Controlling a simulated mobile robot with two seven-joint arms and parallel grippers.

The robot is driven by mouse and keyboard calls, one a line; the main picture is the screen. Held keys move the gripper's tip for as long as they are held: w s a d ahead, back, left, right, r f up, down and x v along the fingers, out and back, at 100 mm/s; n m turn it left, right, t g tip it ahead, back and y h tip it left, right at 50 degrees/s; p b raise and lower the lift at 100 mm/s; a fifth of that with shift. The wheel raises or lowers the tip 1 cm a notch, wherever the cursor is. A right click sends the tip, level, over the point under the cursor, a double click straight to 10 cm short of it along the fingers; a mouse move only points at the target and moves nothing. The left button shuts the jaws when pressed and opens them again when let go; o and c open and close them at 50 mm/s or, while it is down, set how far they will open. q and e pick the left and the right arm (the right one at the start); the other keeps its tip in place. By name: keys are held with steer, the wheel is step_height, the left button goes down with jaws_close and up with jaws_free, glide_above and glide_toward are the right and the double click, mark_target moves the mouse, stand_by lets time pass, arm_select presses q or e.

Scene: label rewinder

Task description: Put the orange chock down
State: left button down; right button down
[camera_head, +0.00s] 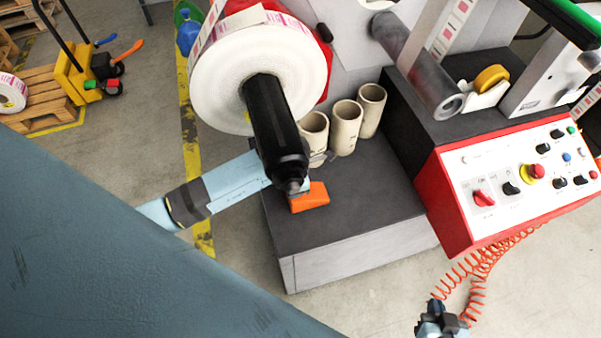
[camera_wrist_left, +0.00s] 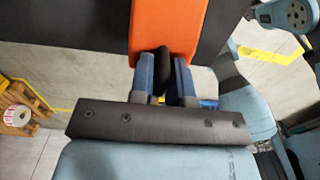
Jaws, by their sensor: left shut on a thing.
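The orange chock (camera_head: 310,198) is a small wedge at the front left of the machine's dark ledge. I cannot tell whether it rests on the ledge or hangs just above it. My left gripper (camera_head: 300,185) comes in from the left, mostly hidden behind the black spindle. In the left wrist view the left gripper (camera_wrist_left: 165,78) is shut on the chock (camera_wrist_left: 168,28), with a dark piece between its fingers. My right gripper (camera_head: 441,318) is low at the bottom edge, away from the chock; its finger opening is unclear.
The black spindle (camera_head: 275,130) with a label roll (camera_head: 215,85) overhangs the ledge (camera_head: 350,205). Several cardboard cores (camera_head: 345,125) stand behind the chock. The red control panel (camera_head: 530,175) is at right, with a coiled orange hose (camera_head: 478,275) below. The ledge's front right is bare.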

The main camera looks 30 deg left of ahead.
arm_select(q)
steer(key=shift+w+d, duration=0.25)
steer(key=shift+w, duration=0.05)
steer(key=shift+w+d+f+p, duration=0.15)
steer(key=shift+d+f, duration=0.05)
steer(key=shift+f, duration=0.4)
steer(key=shift+w+d+f+p, duration=0.1)
steer(key=shift+d+f+p, duration=0.05)
steer(key=shift+f, duration=1)
steer(key=shift+a, duration=0.1)
steer(key=c, duration=1.1)
jaws_free()
steer(key=shift+f, duration=0.15)
